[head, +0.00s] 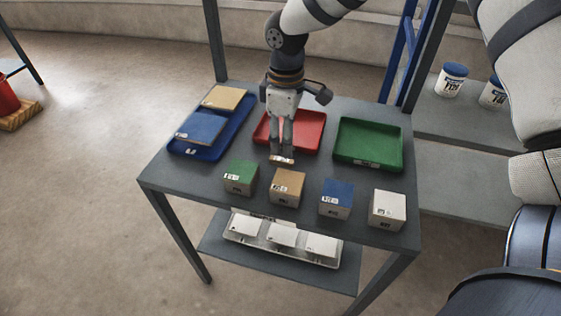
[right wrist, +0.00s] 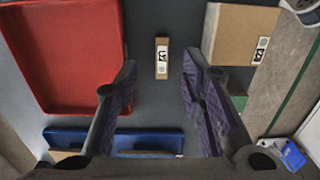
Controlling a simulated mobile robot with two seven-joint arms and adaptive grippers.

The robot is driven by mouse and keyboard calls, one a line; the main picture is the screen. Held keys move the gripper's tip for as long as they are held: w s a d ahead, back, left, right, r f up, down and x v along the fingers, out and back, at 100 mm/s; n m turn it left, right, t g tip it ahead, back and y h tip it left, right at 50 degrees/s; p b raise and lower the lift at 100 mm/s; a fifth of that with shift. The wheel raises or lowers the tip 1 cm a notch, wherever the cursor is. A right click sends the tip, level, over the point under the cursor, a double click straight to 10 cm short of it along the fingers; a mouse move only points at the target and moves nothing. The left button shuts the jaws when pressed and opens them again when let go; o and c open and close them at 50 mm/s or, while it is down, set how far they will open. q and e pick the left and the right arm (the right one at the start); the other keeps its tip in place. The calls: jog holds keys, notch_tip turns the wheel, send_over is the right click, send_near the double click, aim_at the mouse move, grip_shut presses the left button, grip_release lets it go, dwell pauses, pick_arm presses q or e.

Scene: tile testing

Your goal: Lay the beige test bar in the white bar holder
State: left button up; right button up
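The beige test bar (head: 282,160) is small, with a black-and-white label. It lies on the grey table (head: 215,184) between the red tray and the row of blocks. In the right wrist view the bar (right wrist: 162,45) shows between the spread fingers, farther off than their tips. My right gripper (head: 281,152) points down over the bar; its fingers (right wrist: 160,100) are open and apart from it in the wrist view. A white block (head: 387,209) stands at the right end of the row; I cannot tell if it is the white bar holder. My left gripper is not in view.
Green (head: 240,176), tan (head: 287,186) and blue (head: 336,197) blocks stand along the front. Red (head: 312,128), green (head: 366,139) and blue (head: 235,135) trays lie behind; the blue one holds panels. A white tray (head: 332,259) with white tiles is on the lower shelf.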

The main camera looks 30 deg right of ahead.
aim_at(282, 159)
jog(key=f, duration=0.5)
jog(key=shift+w+a+f, duration=0.15)
jog(key=shift+w+a, duration=0.05)
jog(key=shift+a, duration=0.1)
grip_shut()
jog(key=shift+r, duration=0.2)
